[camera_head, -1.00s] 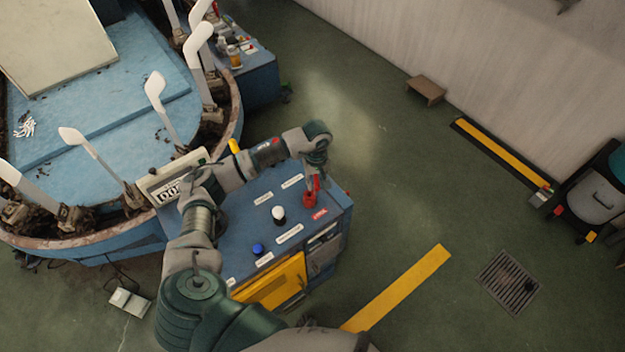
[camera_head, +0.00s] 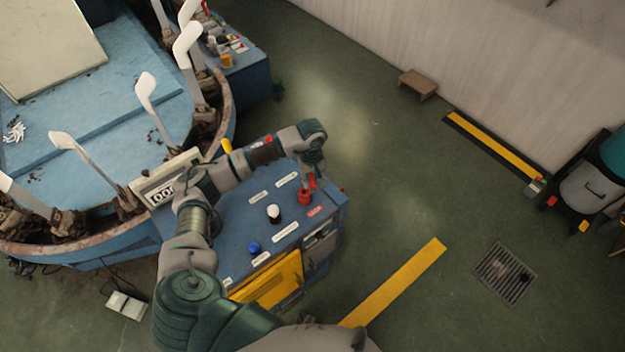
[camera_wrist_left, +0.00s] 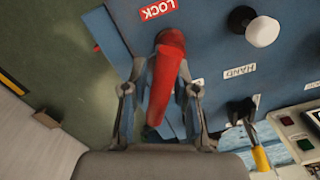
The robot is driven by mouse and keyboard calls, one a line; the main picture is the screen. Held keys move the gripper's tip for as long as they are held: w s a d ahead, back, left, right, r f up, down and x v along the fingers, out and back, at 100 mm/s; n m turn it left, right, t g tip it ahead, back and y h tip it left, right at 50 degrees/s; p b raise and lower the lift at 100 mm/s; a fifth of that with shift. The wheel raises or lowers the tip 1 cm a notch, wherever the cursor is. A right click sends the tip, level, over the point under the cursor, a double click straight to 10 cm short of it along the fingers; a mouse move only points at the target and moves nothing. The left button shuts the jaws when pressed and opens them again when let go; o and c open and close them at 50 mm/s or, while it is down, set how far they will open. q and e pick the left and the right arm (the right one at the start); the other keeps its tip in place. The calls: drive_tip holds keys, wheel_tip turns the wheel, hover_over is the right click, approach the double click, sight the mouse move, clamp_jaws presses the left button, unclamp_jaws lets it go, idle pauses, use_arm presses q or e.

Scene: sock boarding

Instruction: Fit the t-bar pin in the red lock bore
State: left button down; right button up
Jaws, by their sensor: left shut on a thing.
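The red t-bar pin (camera_wrist_left: 161,88) is between the fingers of my left gripper (camera_wrist_left: 160,90), which is shut on it. The red lock bore (camera_wrist_left: 171,40) is a red round piece on the blue console, beside the LOCK label. In the wrist view the pin's near red bar overlaps the bore, so I cannot tell how far the pin is inside. In the head view my left gripper (camera_head: 311,176) is above the red bore (camera_head: 305,198) at the console's far right corner. My right gripper is not in view.
The blue console (camera_head: 235,227) carries a white knob (camera_head: 273,213), a blue knob (camera_head: 254,248), a counter display (camera_head: 160,191) and a yellow front panel (camera_head: 275,281). The round machine with white sock forms (camera_head: 147,92) stands on the left.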

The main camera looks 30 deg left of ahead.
use_arm(q)
drive_tip(key=a, duration=0.2)
drive_tip(key=a+f, duration=0.1)
drive_tip(key=a, duration=0.1)
drive_tip(key=shift+a, duration=0.25)
drive_tip(key=shift+d+r+b, duration=0.2)
drive_tip(key=shift+d, duration=0.45)
drive_tip(key=shift+d+r+b, duration=0.2)
drive_tip(key=shift+d, duration=0.4)
drive_tip(key=shift+d+f, duration=0.1)
drive_tip(key=shift+f, duration=0.05)
drive_tip(key=shift+d, duration=0.3)
drive_tip(key=shift+a+f, duration=0.1)
drive_tip(key=shift+f, duration=0.15)
drive_tip(key=shift+r+b, duration=0.15)
drive_tip(key=shift+b, duration=0.2)
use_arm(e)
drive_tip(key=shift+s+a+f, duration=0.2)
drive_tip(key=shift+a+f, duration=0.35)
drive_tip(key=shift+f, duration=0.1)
